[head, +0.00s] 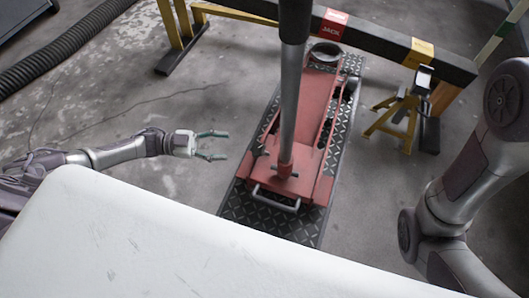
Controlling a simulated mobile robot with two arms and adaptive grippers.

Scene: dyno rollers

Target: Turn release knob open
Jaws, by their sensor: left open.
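A red floor jack (316,110) stands on a dark diamond-plate base (257,208) in the middle of the head view. Its long grey handle (291,95) rises toward the camera from a red socket (285,166) at the near end. A small crosswise piece at the foot of the handle may be the release knob, but it is too small to be sure. My left gripper (218,145) is open and empty, left of the jack and apart from it, its fingers pointing right. My right arm shows at the right edge; its gripper is not in view.
A dark beam (385,45) with red and yellow labels crosses behind the jack. A yellow jack stand (400,115) is right of it, and yellow legs (178,28) stand at upper left. A black corrugated hose (62,50) lies at upper left.

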